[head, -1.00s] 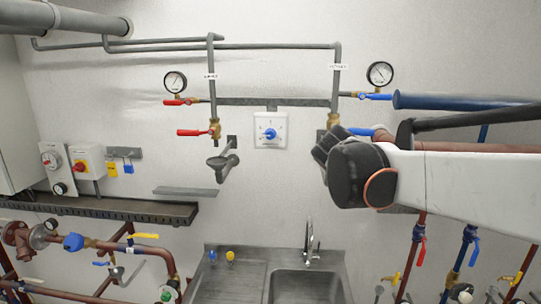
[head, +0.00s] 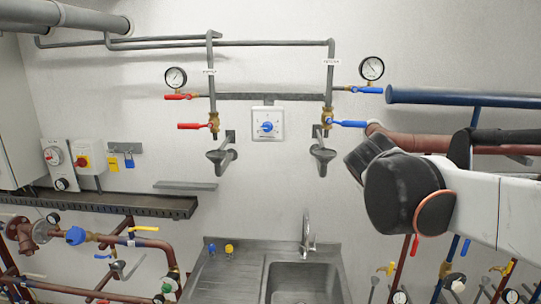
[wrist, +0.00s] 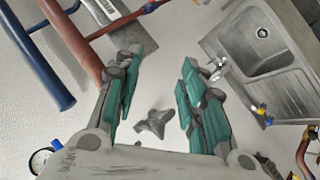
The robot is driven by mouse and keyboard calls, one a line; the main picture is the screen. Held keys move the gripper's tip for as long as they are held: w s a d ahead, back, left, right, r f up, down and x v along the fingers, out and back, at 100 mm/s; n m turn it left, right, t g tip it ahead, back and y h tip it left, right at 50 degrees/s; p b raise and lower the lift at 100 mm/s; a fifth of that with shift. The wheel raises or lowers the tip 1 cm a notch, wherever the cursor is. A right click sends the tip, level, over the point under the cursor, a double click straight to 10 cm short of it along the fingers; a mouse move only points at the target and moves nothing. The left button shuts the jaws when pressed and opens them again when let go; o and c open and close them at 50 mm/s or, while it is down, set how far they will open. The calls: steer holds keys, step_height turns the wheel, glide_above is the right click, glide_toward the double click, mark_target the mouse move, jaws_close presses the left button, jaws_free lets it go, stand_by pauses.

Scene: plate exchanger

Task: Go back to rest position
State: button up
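My arm (head: 480,205) reaches in from the right in the head view, with its dark wrist joint (head: 395,195) in front of the wall, right of the right-hand funnel. The gripper fingers are hidden in that view. In the wrist view my gripper (wrist: 160,62) is open, its teal-padded fingers apart with nothing held. A grey funnel (wrist: 154,123) shows beyond the gap between them. In the head view the right-hand grey funnel (head: 322,158) stands clear of my arm, below a blue-handled valve (head: 347,124). The left-hand funnel (head: 221,158) is below a red-handled valve (head: 195,126).
A steel sink (head: 297,287) with a tap stands below, also in the wrist view (wrist: 262,45). A blue pipe (head: 460,98) and copper pipes (head: 415,141) run along the wall near my arm. A dial box (head: 267,124) is between the funnels.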

steer(key=s+a+f+m+y+b, duration=0.1)
steer(key=s+f+b, duration=0.6)
steer(key=f, duration=0.8)
steer(key=s+a+f+m+y+b, duration=0.1)
steer(key=s+a+f+y+b, duration=0.2)
steer(key=s+f+b, duration=0.5)
steer(key=s+a+f+m+g+y+b, duration=0.1)
steer(key=s+f+b, duration=0.6)
steer(key=f+b, duration=1)
step_height(320, 180, down, 6)
steer(key=shift+s+a+r+m+y, duration=0.3)
steer(key=shift+a+y, duration=0.3)
steer(key=shift+a, duration=0.4)
steer(key=shift+o, duration=0.3)
steer(key=shift+w, duration=0.1)
